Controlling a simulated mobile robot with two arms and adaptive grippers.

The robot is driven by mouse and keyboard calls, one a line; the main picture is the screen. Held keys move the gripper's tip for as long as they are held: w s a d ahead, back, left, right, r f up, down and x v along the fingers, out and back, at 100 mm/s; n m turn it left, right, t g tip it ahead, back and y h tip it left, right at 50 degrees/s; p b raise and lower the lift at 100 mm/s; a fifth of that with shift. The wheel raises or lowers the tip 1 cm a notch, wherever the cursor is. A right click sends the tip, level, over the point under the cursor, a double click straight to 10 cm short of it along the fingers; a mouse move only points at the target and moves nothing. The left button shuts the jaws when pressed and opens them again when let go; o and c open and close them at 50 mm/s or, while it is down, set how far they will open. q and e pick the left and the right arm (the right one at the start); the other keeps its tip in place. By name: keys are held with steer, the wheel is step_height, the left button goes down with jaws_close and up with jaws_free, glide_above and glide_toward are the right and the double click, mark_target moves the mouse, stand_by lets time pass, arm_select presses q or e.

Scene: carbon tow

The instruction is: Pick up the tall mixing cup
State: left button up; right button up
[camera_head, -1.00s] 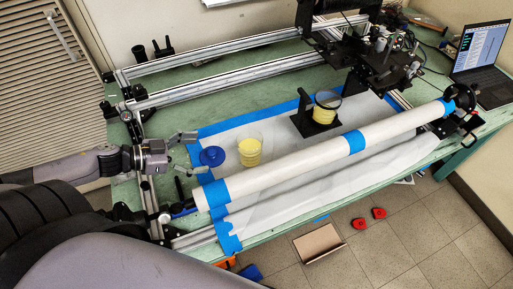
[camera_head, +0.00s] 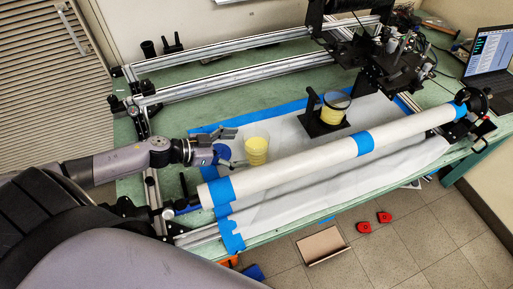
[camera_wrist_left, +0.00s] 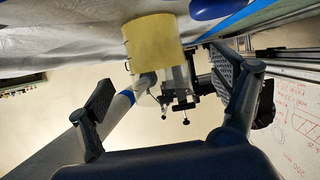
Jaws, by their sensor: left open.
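The tall mixing cup (camera_head: 257,151) is clear, with yellow contents in its lower part. It stands upright on the white sheet, left of the middle of the table. In the left wrist view the cup (camera_wrist_left: 154,42) appears upside down at the top, between and beyond the fingers. My left gripper (camera_head: 235,148) is open and empty, just left of the cup, its fingers pointing towards it. Both fingers of the left gripper (camera_wrist_left: 168,88) show spread apart in the wrist view. My right gripper is not in view.
A blue object (camera_head: 222,151) lies by the left gripper, partly hidden by it. Another cup with yellow contents (camera_head: 331,117) sits in a black holder (camera_head: 313,127) to the right. A long white roll (camera_head: 300,165) crosses in front of the cup. Metal rails (camera_head: 225,88) run behind.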

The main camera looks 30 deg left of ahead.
mark_target(245, 150)
arm_select(q)
steer(key=shift+p+x, duration=0.6)
steer(key=shift+x, duration=2)
steer(key=shift+s+d+f, duration=0.1)
steer(key=shift+s+d, duration=0.05)
steer(key=shift+s, duration=0.1)
steer(key=shift+c, duration=0.2)
steer(key=c, duration=1.5)
